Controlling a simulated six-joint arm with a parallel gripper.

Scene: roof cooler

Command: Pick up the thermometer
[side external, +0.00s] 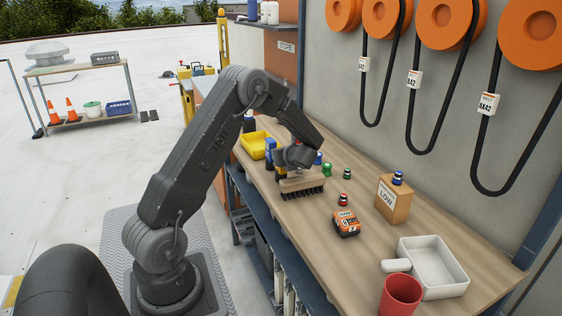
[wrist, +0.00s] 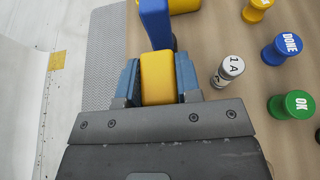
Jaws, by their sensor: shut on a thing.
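My gripper (wrist: 158,82) is shut on the yellow part of a yellow and blue thing, which looks like the thermometer (wrist: 157,72). Its blue part (wrist: 155,22) reaches forward past the fingertips in the wrist view. In the side view my gripper (side external: 293,160) is low over the wooden bench, and the blue part of the thermometer (side external: 270,150) shows just left of it. The rest of it is hidden by my gripper and a brush. I cannot tell whether it touches the bench.
A brush with dark bristles (side external: 303,189) is close in front of my gripper. Green (wrist: 292,105), blue (wrist: 282,49) and grey-white (wrist: 229,70) knobbed pieces stand to the right. A yellow bin (side external: 254,146) is behind. An orange box (side external: 346,224) and white tray (side external: 440,268) are nearer the front.

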